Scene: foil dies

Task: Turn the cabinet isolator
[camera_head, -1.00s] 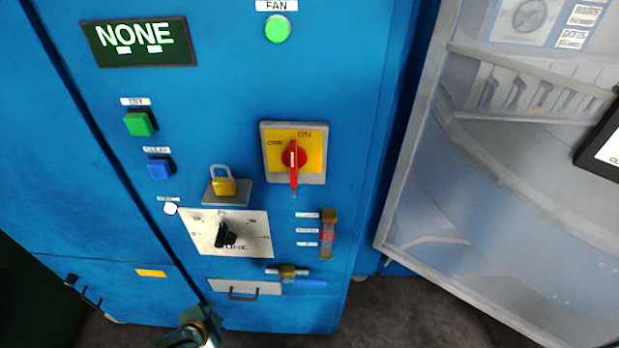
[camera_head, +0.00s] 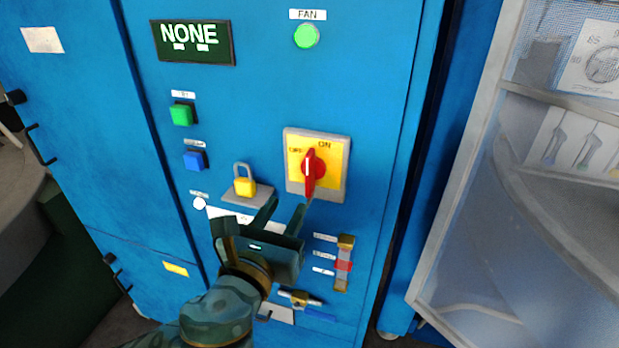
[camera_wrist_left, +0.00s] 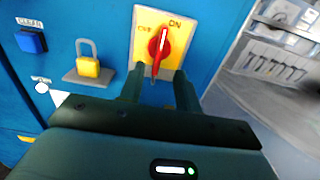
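The cabinet isolator is a red rotary handle (camera_head: 310,172) on a yellow plate (camera_head: 331,178) with a grey surround, marked OFF and ON, on the blue cabinet front. The handle stands roughly vertical, its long end down. It also shows in the left wrist view (camera_wrist_left: 158,47). My left gripper (camera_head: 286,204) is below and slightly left of the handle, its two fingers apart with nothing between them. In the left wrist view the fingertips (camera_wrist_left: 158,76) sit just below the handle's lower end; contact cannot be made out. My right gripper is not in view.
A yellow padlock (camera_head: 245,187) rests on a grey ledge left of the isolator. Green (camera_head: 181,115) and blue (camera_head: 194,160) buttons are further left. A slider (camera_head: 343,265) is below right. A translucent panel (camera_head: 540,200) stands to the right. My gripper covers most of the white dial plate.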

